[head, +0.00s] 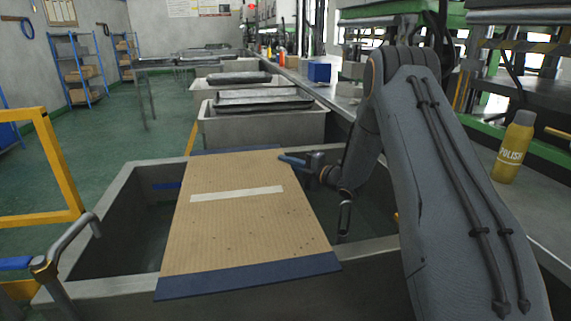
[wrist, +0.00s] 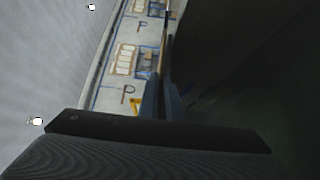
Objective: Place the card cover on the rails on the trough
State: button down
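The card cover (head: 245,222) is a brown corrugated sheet with a pale tape strip across it and dark blue bands at its near and far ends. It spans the grey trough (head: 112,200) lengthwise, its near end overlapping the near rim. I cannot tell whether it rests there or hangs just above. My gripper (head: 292,160) is at the cover's far right edge, its blue fingers over that edge. In the wrist view the blue fingers (wrist: 163,92) close around a thin edge beside a large dark surface. The rails cannot be made out under the cover.
More troughs (head: 262,125) stand in a row behind. A bench at the right holds a yellow polish bottle (head: 513,148) and a blue box (head: 319,71).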

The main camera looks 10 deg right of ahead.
jog(key=shift+f, duration=0.2)
jog(key=c, duration=2)
grip_release()
jog(key=shift+f, duration=0.1)
jog(key=v, duration=1.2)
